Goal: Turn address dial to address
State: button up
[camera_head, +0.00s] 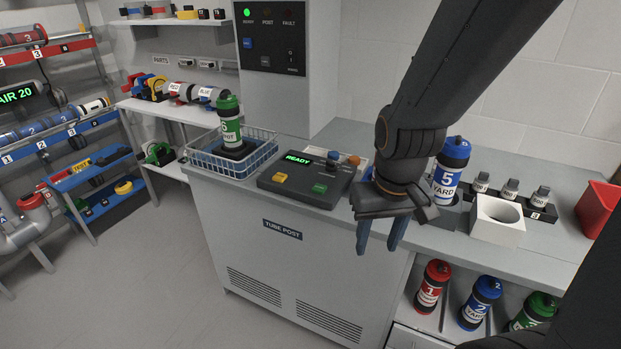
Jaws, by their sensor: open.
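A dark control console (300,191) lies on the counter with a lit green READY display (298,159), a yellow button (281,178) and a green button (320,188). A small blue knob (333,156) and an orange knob (353,160) stand at its back right. I cannot tell which part is the address dial; no address marks are legible there. My gripper (378,246) is open and empty, pointing down in front of the counter's front edge, right of the console. My arm and wrist cover part of the counter behind it.
A wire basket (202,164) with a green-labelled tube (230,122) is left of the console. Several tubes stand on a shelf below. The floor at left is clear.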

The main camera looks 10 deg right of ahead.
aim_at(330, 167)
jog(key=z, duration=0.05)
jog(key=k, duration=0.65)
jog(key=u, duration=0.85)
jog(key=i, duration=1.5)
jog(key=z, duration=0.8)
